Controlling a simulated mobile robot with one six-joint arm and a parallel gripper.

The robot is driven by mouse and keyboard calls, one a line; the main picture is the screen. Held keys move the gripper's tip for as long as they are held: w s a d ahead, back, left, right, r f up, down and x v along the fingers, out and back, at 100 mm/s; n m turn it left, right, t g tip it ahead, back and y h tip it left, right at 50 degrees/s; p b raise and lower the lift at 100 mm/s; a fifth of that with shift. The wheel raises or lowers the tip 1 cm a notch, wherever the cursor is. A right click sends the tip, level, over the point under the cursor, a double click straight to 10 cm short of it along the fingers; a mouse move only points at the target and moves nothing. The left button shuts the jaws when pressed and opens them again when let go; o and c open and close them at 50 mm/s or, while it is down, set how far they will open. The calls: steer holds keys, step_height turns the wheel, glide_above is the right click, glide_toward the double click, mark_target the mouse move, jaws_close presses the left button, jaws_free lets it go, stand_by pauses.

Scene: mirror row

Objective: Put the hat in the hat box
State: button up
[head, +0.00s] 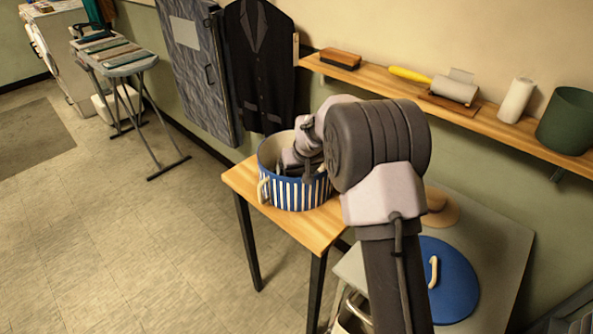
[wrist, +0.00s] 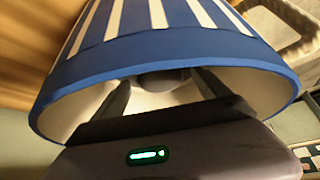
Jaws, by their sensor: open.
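The hat box (head: 293,192) is round, blue with white stripes, and stands open on a small wooden table. My gripper (head: 298,160) reaches down into its mouth; its fingertips are hidden there in the head view. In the wrist view the two fingers of my gripper (wrist: 163,92) stand apart inside the pale-lined hat box (wrist: 165,47). A dark rounded thing (wrist: 163,80) shows deep between the fingers; I cannot tell what it is or whether they touch it.
A blue lid (head: 455,285) with a cream handle lies on the grey table (head: 492,232). A wall shelf (head: 400,84) holds a brush, a roller and a green bin.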

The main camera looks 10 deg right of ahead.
steer(key=s+a+r+m+p, duration=0.1)
steer(key=s+r+m+p, duration=0.1)
steer(key=s+r, duration=1.65)
steer(key=s+a+r+m, duration=0.1)
steer(key=s, duration=1.1)
steer(key=s+a+r+m+y, duration=0.1)
steer(key=s+a+m, duration=0.1)
steer(key=s, duration=1)
steer(key=shift+s+r+m, duration=0.2)
steer(key=shift+r+m, duration=0.05)
steer(key=shift+m, duration=0.05)
